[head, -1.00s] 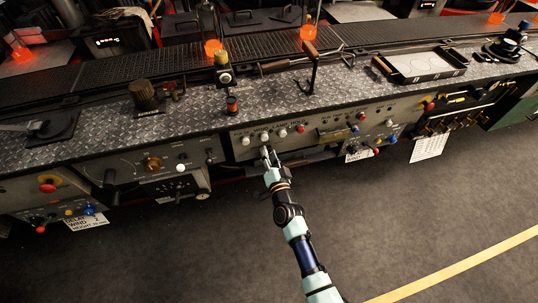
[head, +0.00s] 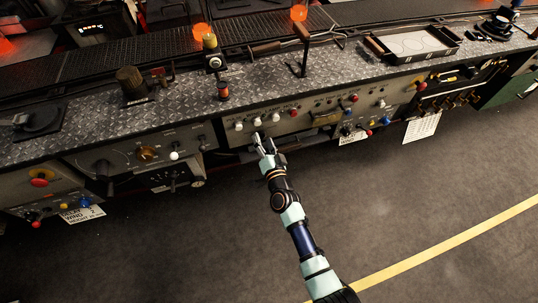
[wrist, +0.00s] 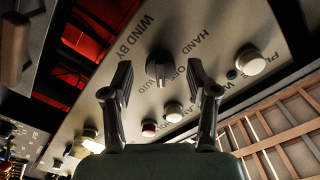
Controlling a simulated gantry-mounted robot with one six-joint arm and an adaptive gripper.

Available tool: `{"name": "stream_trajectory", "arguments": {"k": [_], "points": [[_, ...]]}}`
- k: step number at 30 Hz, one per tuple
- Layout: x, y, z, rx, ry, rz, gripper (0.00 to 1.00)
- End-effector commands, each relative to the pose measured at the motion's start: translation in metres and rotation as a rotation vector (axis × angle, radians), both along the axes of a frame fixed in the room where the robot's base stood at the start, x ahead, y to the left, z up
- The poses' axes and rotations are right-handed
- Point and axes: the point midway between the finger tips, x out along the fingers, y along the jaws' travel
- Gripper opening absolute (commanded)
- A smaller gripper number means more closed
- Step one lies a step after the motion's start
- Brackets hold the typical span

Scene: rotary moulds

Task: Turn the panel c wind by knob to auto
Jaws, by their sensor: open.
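The wind by knob (wrist: 160,68) is a dark round knob with a raised grip bar, on a grey panel (wrist: 85,113) in the wrist view. "WIND BY" is printed beside it, with "HAND" and "AUTO" lettering around it. The grip bar runs roughly up and down in the picture; I cannot tell which mark it points at. My gripper (wrist: 159,76) is open, with one finger on each side of the knob, apart from it in the picture. In the head view my gripper (head: 262,140) is at the panel's front, and the knob cannot be made out there.
White buttons (wrist: 173,112) and a red button (wrist: 149,130) sit near the knob on the panel. Another white button (wrist: 250,61) is to the right. The patterned metal counter (head: 185,105) is above the panel. The floor (head: 430,190) in front is clear.

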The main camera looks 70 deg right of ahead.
Motion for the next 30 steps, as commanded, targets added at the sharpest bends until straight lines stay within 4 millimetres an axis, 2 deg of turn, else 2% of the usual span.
{"name": "stream_trajectory", "arguments": {"k": [8,18,22,30], "points": [[-0.025,0.030,0.000,0.001,-0.003,0.001,0.59],[-0.065,0.077,0.000,0.000,0.000,0.001,0.59],[-0.070,0.084,0.001,-0.001,0.000,0.002,0.59],[-0.070,0.084,0.000,-0.001,0.000,0.001,0.59]]}}
